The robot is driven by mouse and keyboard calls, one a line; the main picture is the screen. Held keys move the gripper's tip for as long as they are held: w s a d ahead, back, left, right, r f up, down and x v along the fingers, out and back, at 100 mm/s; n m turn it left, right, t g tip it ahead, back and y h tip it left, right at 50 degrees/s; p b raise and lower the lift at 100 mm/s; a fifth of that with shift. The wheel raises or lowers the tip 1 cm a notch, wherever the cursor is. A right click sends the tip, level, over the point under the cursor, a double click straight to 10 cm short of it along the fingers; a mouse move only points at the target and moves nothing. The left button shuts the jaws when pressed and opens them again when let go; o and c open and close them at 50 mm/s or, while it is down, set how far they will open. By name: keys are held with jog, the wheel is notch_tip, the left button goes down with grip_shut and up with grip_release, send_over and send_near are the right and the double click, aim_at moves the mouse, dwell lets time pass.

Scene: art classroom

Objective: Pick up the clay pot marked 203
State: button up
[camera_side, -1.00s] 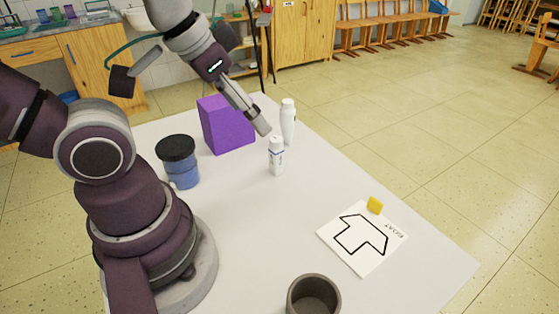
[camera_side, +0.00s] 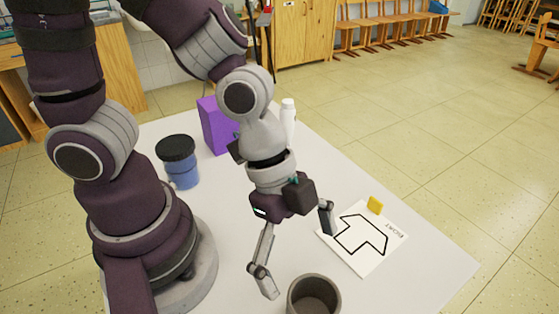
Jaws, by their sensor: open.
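A dark grey-brown clay pot (camera_side: 314,296) stands on the near edge of the table, cut off by the bottom of the picture. Its open mouth faces up and it looks empty. No number can be read on it from here. My gripper (camera_side: 299,258) is open and empty, with its fingers spread wide and pointing down. It is just behind the pot in the picture, with one finger close to the rim's left side and the other up to the right. I cannot tell whether the left finger touches the pot.
A blue jar with a black lid (camera_side: 178,162), a purple block (camera_side: 217,126) and a white bottle (camera_side: 288,118) stand farther back. The table's right edge is clear.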

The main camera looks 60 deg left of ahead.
aim_at(312, 310)
jog(key=x, duration=1)
jog(key=shift+s+f, duration=0.2)
jog(key=shift+s, duration=0.05)
jog(key=c, duration=1.2)
